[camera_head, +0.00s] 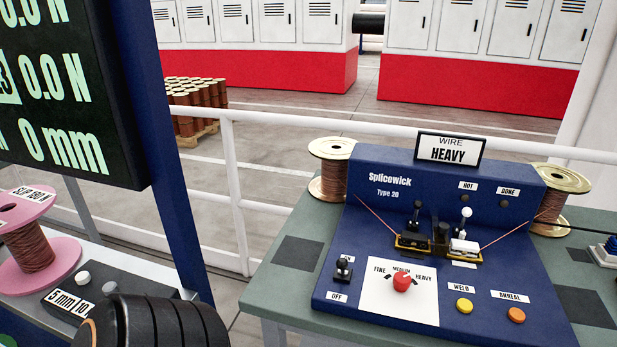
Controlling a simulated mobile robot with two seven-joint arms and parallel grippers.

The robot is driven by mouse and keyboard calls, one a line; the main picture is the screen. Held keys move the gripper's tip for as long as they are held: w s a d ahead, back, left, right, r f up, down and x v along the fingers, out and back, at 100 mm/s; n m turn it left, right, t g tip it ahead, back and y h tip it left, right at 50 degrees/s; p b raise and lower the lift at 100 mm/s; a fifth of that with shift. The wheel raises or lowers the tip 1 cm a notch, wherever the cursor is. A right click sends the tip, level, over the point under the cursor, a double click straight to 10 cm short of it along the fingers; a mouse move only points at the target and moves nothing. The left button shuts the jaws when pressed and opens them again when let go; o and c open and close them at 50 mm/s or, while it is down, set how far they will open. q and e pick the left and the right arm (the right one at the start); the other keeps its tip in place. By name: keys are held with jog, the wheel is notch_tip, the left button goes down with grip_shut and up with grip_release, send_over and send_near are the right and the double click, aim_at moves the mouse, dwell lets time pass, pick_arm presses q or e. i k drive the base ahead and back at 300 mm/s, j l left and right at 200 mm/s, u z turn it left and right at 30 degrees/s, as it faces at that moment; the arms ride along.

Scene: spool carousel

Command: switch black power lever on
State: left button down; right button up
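The black power lever (343,268) is a short lever with a black knob on the left front of the blue Splicewick machine (375,180). A label reading OFF (337,297) sits just below it. The lever appears to stand roughly upright; its exact tilt is hard to tell. Neither of my grippers' fingers shows in the head view. A black ribbed rounded part, apparently of my own arm, shows at the bottom left, well away from the lever.
The machine also carries a red dial (402,281), a yellow button (464,306), an orange button (516,315) and two clamps with wires. Spools (333,165) stand at both sides. A pink spool (32,250) and a dark display (60,90) are at left. A white railing (230,165) runs behind.

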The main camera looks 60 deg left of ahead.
aim_at(342, 264)
jog(key=l+u, duration=0.1)
jog(key=u, duration=1.5)
jog(key=i+l, duration=0.05)
